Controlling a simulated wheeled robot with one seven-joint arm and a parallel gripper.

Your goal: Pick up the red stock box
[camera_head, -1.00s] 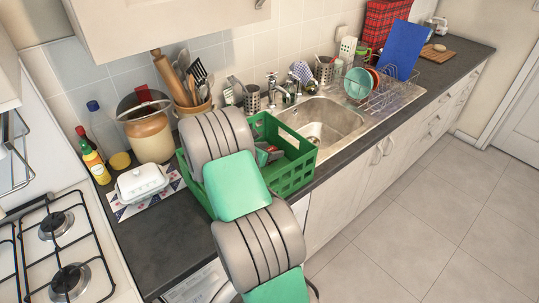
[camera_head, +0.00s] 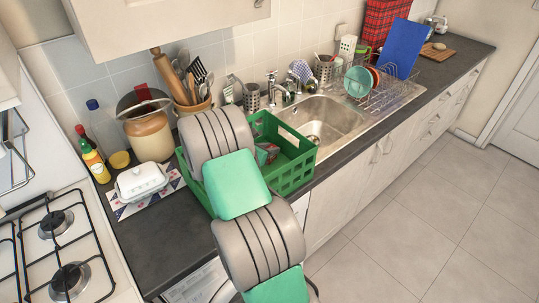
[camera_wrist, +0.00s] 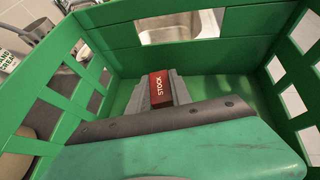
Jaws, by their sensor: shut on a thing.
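The red stock box (camera_wrist: 160,90), with white "STOCK" lettering, is between the grey fingers of my gripper (camera_wrist: 161,82) in the wrist view. The fingers are shut on it, one on each side. Box and fingers are inside the green crate (camera_wrist: 120,45), low near its floor. The crate also shows in the head view (camera_head: 292,178), standing on the counter. There my arm covers its left part, and only a little of the gripper and some red show inside it. I cannot tell whether the box touches the crate floor.
The crate's slotted walls stand around my gripper. The sink (camera_head: 325,120) and dish rack (camera_head: 378,92) are to the right. A utensil pot (camera_head: 190,112), brown jar (camera_head: 149,135) and white butter dish (camera_head: 141,182) stand to the left, beside the gas hob (camera_head: 62,245).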

